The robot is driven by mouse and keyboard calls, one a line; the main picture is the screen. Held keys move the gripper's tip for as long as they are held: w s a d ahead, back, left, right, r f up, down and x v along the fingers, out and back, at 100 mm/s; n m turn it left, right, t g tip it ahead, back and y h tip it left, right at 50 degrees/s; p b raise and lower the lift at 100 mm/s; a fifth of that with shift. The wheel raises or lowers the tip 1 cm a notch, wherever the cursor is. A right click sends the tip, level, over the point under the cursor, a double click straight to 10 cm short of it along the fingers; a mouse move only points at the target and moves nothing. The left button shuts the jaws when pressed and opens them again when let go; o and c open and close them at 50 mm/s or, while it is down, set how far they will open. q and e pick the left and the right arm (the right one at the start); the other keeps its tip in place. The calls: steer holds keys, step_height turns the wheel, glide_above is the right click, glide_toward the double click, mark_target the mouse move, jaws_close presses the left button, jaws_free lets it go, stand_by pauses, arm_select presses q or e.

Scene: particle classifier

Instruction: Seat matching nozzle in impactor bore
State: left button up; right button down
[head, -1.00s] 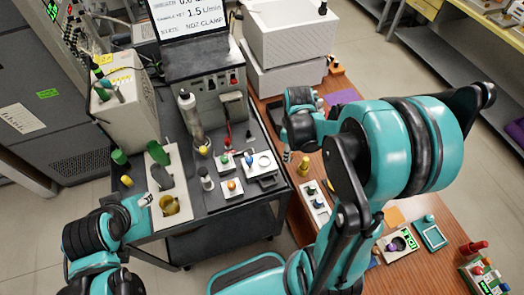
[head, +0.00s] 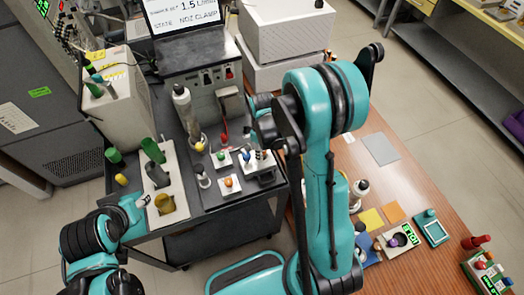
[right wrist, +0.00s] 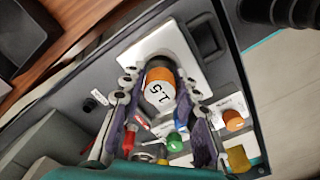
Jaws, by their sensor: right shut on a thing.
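My right gripper (right wrist: 163,115) is shut on the nozzle (right wrist: 160,92), which has an orange band and a white top marked 1.5. The white square impactor block (right wrist: 152,42) lies beyond the nozzle in the right wrist view. The nozzle covers the block's bore, and I cannot tell whether it is in the bore or above it. In the head view my right gripper (head: 262,140) is over the block at the right of the dark cart top, largely hidden by its own arm. My left gripper (head: 142,201) is beside the white plate at the cart's left; its finger opening is unclear.
The white plate (head: 184,172) holds green and grey parts and a yellow cup. A bottle (head: 183,103), an orange knob (head: 229,183) and several coloured parts stand near the block. The screen (head: 185,20) reads 1.5 L/min. The wooden table (head: 350,150) is partly clear.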

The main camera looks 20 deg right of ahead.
steer(key=shift+s, duration=0.1)
steer(key=shift+f+b, duration=0.2)
steer(key=shift+b, duration=0.1)
steer(key=c, duration=1.1)
jaws_free()
steer(key=shift+c, duration=0.2)
steer(key=shift+r, duration=0.1)
